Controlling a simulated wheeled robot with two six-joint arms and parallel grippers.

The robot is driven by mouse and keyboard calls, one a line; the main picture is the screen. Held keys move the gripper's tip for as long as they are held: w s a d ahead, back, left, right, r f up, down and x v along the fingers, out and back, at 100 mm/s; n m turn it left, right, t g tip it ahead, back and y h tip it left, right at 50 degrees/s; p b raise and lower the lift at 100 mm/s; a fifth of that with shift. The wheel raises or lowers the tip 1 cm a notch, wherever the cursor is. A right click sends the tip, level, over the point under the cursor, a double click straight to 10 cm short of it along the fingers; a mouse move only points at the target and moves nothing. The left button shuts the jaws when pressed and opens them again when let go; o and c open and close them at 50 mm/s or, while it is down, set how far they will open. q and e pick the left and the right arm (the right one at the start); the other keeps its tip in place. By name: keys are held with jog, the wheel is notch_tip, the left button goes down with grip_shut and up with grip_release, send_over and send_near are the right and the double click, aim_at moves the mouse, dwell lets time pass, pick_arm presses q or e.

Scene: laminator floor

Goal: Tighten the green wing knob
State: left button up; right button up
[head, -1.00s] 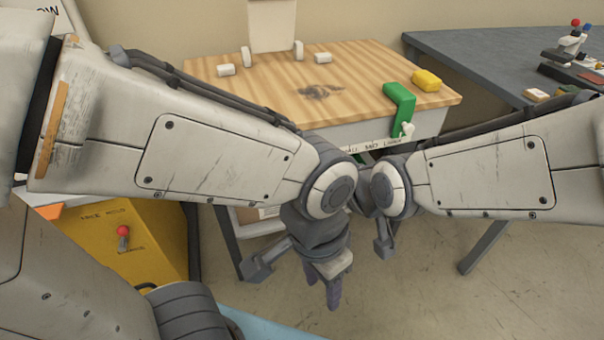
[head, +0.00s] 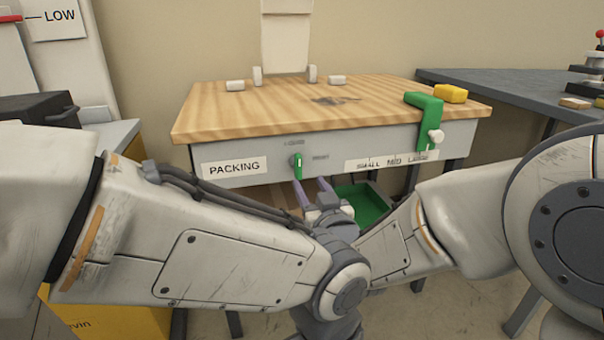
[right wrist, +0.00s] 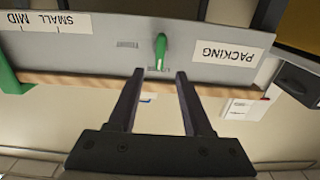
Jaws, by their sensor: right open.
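The green wing knob (head: 298,167) stands out from the grey front panel of the packing table, its wing close to upright. Small faint lettering is above it and to its right. My right gripper (head: 312,182) is open and empty, just below and in front of the knob. In the right wrist view, which is upside down, the knob (right wrist: 160,50) lies just beyond the two fingertips (right wrist: 160,74), in line with the gap between them. The fingers do not appear to touch it. My left arm crosses the lower left, and its gripper is out of sight.
A yellow block (head: 450,93) sits beside the bracket. A green bin (head: 368,200) is under the table. A dark table (head: 520,95) stands right.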

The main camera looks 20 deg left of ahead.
aim_at(300, 167)
jog(key=p+x, duration=0.2)
jog(key=x, duration=0.6)
jog(key=shift+w+a, duration=0.25)
jog(key=shift+w, duration=0.05)
grip_shut()
